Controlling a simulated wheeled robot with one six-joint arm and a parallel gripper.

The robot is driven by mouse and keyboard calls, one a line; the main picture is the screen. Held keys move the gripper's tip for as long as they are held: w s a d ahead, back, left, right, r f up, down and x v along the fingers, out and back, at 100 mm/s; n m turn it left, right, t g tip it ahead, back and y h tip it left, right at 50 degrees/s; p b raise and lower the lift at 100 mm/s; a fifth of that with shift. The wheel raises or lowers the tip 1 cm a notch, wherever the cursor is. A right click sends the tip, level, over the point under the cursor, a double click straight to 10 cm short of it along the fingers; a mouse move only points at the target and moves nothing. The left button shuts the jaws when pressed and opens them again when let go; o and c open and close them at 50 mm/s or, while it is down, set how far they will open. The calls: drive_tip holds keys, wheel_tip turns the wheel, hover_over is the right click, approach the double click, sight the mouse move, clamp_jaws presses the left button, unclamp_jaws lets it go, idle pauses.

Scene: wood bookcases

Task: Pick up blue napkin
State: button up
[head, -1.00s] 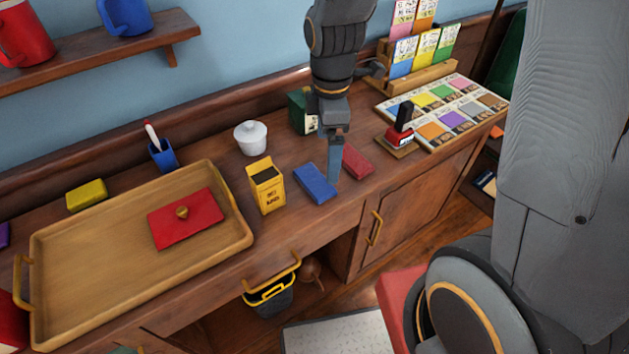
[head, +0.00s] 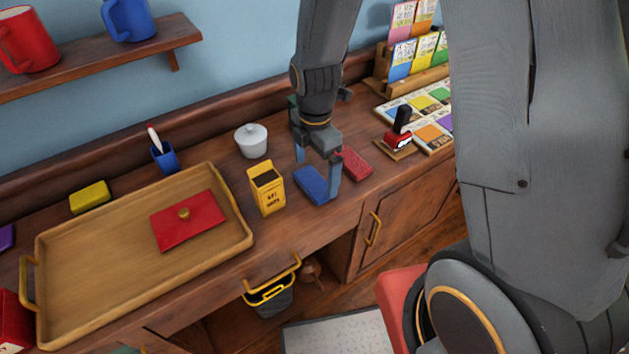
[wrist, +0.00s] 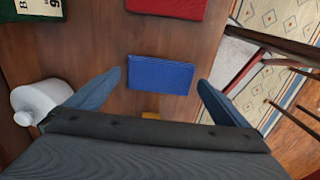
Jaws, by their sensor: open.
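The blue napkin (head: 313,185) lies flat on the wooden counter, between a yellow box and a red napkin. In the wrist view the blue napkin (wrist: 160,74) sits just ahead of my fingertips, centred between them. My gripper (head: 317,172) is open and empty above the napkin, with one finger toward the wall side and one toward the front edge. In the wrist view my gripper (wrist: 160,92) shows its two fingers wide apart on either side of the napkin. I cannot tell the exact height of the fingertips above the counter.
A yellow box (head: 267,190) stands close left of the napkin; a red napkin (head: 351,163) lies close right. A white lidded bowl (head: 251,141) is behind. A wooden tray (head: 100,275) with a red envelope (head: 188,222) fills the left. A stamp (head: 400,135) stands at right.

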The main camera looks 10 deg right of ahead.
sight(314, 183)
drive_tip(key=shift+f, duration=1.2)
drive_tip(key=c, duration=0.7)
drive_tip(key=shift+r, duration=0.1)
